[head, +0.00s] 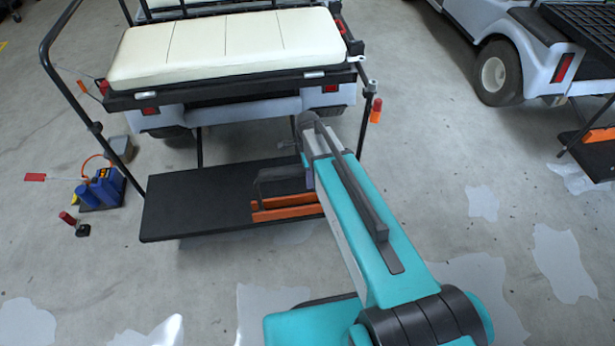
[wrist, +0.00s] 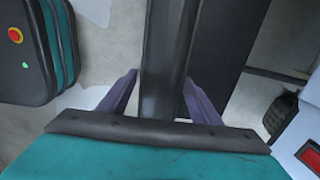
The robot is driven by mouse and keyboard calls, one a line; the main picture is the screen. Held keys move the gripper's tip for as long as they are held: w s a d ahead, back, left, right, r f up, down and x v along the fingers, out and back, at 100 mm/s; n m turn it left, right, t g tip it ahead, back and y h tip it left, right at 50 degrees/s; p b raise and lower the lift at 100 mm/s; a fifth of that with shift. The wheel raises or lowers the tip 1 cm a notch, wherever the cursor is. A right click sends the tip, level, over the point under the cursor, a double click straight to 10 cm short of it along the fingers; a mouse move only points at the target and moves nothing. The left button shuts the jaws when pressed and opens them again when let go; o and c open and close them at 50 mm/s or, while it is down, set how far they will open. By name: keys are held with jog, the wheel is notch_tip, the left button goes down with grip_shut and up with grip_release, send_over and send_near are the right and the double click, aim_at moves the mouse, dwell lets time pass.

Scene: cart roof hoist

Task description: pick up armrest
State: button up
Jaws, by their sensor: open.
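A dark bar that I take to be the armrest (head: 275,172) shows above the right part of the black platform, just left of my gripper. Its near end is hidden by my arm. In the wrist view the dark bar (wrist: 166,50) runs from the top edge down between the two purple-grey fingers of my gripper (wrist: 160,95). The fingers stand apart, one on each side of the bar. I cannot tell from these views whether they touch it. In the head view my gripper (head: 305,172) is small and mostly hidden by my arm.
Orange strips (head: 285,208) lie on the platform (head: 190,205) behind the cart with the cream seat (head: 225,48). A handrail (head: 72,95) stands at its left. A blue tool item (head: 102,187) sits on the floor left. Another cart (head: 520,60) is at right.

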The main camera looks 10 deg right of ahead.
jog(key=shift+f, duration=0.25)
jog(key=shift+c, duration=0.5)
grip_shut()
